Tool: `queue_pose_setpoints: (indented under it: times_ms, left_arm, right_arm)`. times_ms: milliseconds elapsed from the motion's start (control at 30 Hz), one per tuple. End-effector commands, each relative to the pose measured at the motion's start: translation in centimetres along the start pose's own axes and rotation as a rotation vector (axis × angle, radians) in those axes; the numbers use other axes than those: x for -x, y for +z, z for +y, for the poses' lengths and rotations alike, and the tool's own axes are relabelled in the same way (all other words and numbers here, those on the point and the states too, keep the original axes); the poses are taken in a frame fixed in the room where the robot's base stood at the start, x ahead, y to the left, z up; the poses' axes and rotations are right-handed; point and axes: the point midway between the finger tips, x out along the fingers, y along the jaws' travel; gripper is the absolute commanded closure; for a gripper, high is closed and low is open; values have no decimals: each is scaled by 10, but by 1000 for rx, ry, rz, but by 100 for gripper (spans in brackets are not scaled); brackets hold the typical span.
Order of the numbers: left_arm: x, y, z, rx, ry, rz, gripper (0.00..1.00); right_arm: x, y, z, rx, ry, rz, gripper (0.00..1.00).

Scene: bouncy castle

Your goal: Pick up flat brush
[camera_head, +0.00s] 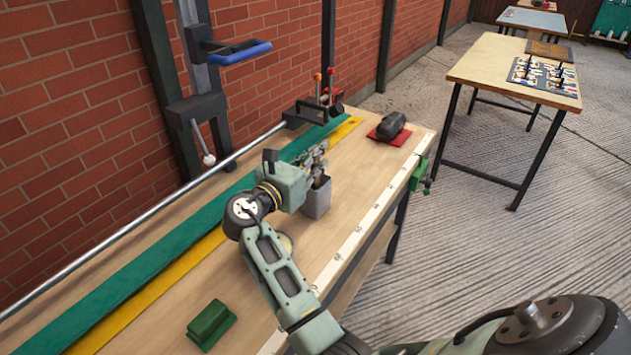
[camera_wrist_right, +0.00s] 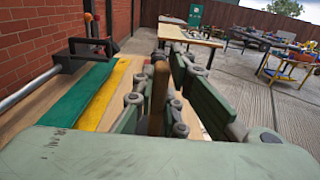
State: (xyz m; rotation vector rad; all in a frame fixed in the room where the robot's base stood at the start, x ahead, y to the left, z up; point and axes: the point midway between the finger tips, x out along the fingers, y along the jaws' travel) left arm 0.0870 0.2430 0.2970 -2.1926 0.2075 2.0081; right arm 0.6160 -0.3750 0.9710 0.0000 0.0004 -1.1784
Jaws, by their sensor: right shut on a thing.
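My right gripper (camera_head: 315,160) is above the grey open-topped container (camera_head: 317,198) on the workbench. In the right wrist view its fingers are shut on an upright brown wooden handle (camera_wrist_right: 158,95), which I take to be the flat brush. The brush's lower end is hidden behind my wrist and fingers. I cannot tell whether it is still inside the container. My left gripper is not in view.
The long workbench (camera_head: 345,225) carries a green strip (camera_head: 120,290), a yellow strip (camera_head: 150,298), a green block (camera_head: 211,322) and a dark object (camera_head: 391,126) on a red mat. A metal rod and clamp (camera_head: 313,112) stand along the wall side.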

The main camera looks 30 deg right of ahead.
Motion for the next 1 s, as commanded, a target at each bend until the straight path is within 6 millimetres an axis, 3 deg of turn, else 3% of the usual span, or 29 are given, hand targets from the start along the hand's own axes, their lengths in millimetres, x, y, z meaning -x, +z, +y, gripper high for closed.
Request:
queue_pose_setpoints:
  times_ms: [200, 367, 567, 767, 1000]
  left_arm:
    - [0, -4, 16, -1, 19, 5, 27]
    - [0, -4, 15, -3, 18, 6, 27]
    - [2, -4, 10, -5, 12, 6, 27]
    - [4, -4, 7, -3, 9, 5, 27]
    - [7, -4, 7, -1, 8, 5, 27]
  right_arm:
    - [0, 0, 0, 0, 0, -1, 100]
    - [0, 2, 0, -1, 0, -1, 100]
    - [0, 16, 0, -4, 0, -1, 100]
    - [0, 54, 0, -8, 0, -2, 100]
    - [0, 114, 0, -8, 1, -2, 100]
